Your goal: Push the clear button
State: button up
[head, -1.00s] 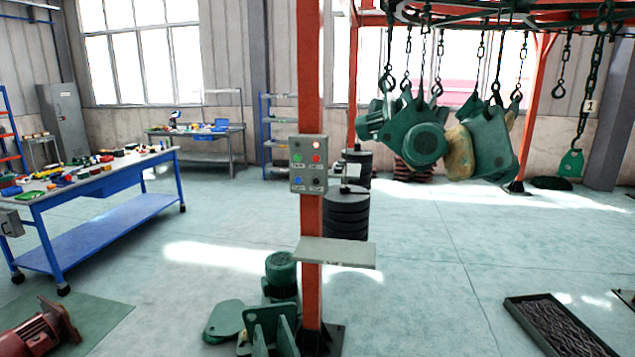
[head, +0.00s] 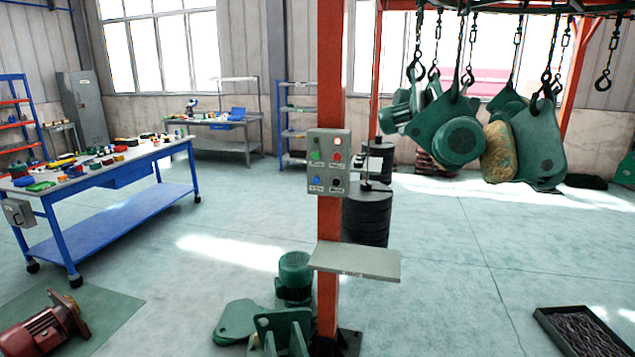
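A grey control box (head: 328,186) is fixed to the front of an orange-red post (head: 330,60), near the middle of the head view. It carries a green button (head: 316,155) at upper left, a red button (head: 336,156) at upper right, a blue button (head: 315,181) at lower left and a black button (head: 336,182) at lower right. A small lit red lamp (head: 337,142) sits above the red button. The labels are too small to read, so I cannot tell which button is clear. My gripper is not in view.
A grey shelf plate (head: 355,262) juts from the post below the box. Green parts (head: 295,278) lie at its foot. Green hoist parts (head: 458,140) hang from hooks at right. A blue workbench (head: 110,200) stands left. Floor between bench and post is clear.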

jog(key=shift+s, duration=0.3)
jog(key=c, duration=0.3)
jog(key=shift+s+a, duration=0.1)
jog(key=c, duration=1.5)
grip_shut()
